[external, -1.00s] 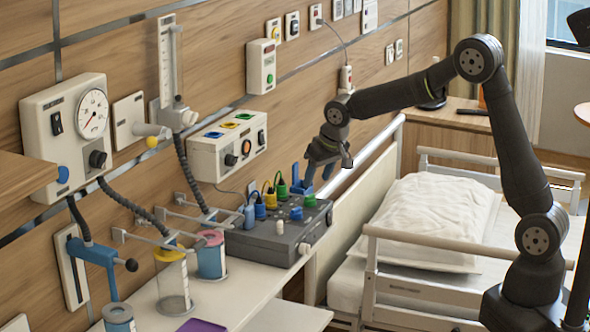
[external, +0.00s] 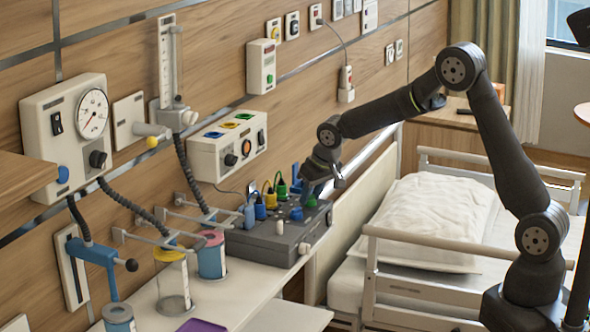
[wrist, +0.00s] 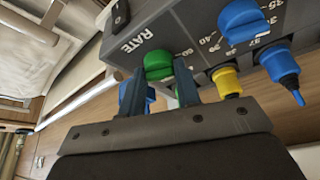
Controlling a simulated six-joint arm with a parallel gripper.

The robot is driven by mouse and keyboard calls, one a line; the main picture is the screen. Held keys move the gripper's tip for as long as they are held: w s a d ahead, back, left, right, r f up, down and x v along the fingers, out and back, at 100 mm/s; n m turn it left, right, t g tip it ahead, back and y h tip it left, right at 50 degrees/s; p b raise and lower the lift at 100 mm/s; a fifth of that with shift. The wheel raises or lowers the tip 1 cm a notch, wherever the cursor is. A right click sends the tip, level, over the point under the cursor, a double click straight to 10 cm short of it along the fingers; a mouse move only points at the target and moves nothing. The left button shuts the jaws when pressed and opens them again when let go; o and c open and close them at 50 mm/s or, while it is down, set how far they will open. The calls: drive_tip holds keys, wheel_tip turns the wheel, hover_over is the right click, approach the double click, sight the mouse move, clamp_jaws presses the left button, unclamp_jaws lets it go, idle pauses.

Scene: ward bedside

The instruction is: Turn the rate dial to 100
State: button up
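The rate dial, a round green knob (wrist: 158,66), is on the dark grey control box beside the printed word RATE. It also shows in the external view (external: 311,201), just below my gripper (external: 325,178). In the wrist view my gripper (wrist: 158,72) has its two blue fingers apart, one on each side of the green knob. I cannot tell whether they touch it. The dial's pointer and most of its scale are hidden, so its setting cannot be read.
The control box (external: 258,243) stands on the white shelf by the wall. A blue knob (wrist: 243,20) and a white knob (external: 279,227) are also on it. A yellow plug (wrist: 227,80) and a blue plug (wrist: 280,66) stand along its back. The bed (external: 410,275) is to the right.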

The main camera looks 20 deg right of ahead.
idle(0.3)
drive_tip(key=m+h, duration=0.2)
drive_tip(key=m, duration=0.2)
drive_tip(key=shift+a+m, duration=0.15)
drive_tip(key=shift+m, duration=0.15)
drive_tip(key=m, duration=0.2)
drive_tip(key=m+h, duration=0.1)
drive_tip(key=m, duration=0.1)
drive_tip(key=shift+a+m+h, duration=0.1)
drive_tip(key=shift+m+h, duration=0.2)
drive_tip(key=m+g+h, duration=0.1)
drive_tip(key=m, duration=0.3)
drive_tip(key=shift+a+m, duration=0.1)
drive_tip(key=shift+m, duration=0.2)
drive_tip(key=shift+w+m+g+h, duration=0.1)
drive_tip(key=shift+m+g+h, duration=0.55)
drive_tip(key=shift+m, duration=1.25)
drive_tip(key=o, duration=1)
drive_tip(key=shift+c, duration=0.2)
